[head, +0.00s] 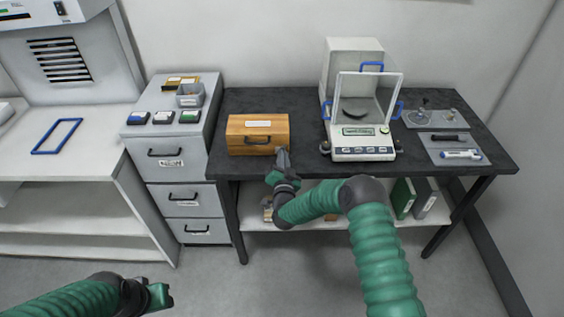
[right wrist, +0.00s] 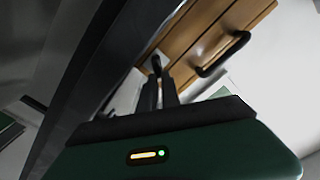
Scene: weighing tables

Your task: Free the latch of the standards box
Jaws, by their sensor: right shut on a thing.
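The standards box (head: 245,124) is a wooden case with a pale label on top and a dark handle on its front. It stands closed at the left end of the dark table. Its planked front and handle also show in the right wrist view (right wrist: 194,38). My right gripper (head: 283,153) is at the box's front right corner. It is shut on a small dark latch (right wrist: 156,63) at the box front, mostly hidden by the fingers. My left gripper (head: 160,296) is low at the bottom left, far from the box, and its fingers are not clear.
A balance (head: 363,153) with an open clear shield stands right of the box. Grey trays (head: 453,141) with small tools and glassware lie at the table's right end. A grey drawer cabinet (head: 170,174) stands left of the table. Binders (head: 403,198) stand on the shelf below.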

